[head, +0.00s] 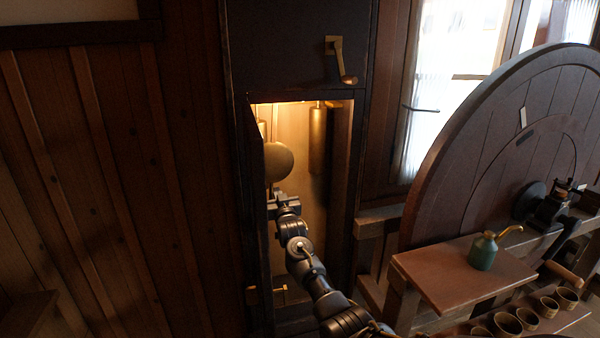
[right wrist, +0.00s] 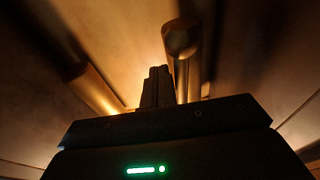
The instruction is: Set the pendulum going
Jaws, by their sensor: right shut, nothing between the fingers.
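The pendulum's round brass bob (head: 279,162) hangs inside the lit, open tall clock case (head: 240,190) in the head view. My right gripper (head: 279,194) reaches into the case just below the bob, shut and empty. Whether it touches the bob I cannot tell. In the right wrist view its closed fingers (right wrist: 157,87) point up into the case, and I cannot make out the bob there. My left gripper is not in view.
A cylindrical brass weight (head: 317,140) hangs right of the bob; another (head: 262,130) is partly hidden at left. A brass crank (head: 340,62) sits above the opening. At right are a large wooden wheel (head: 480,150), a bench (head: 440,268) with a green oilcan (head: 483,252), and several cups.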

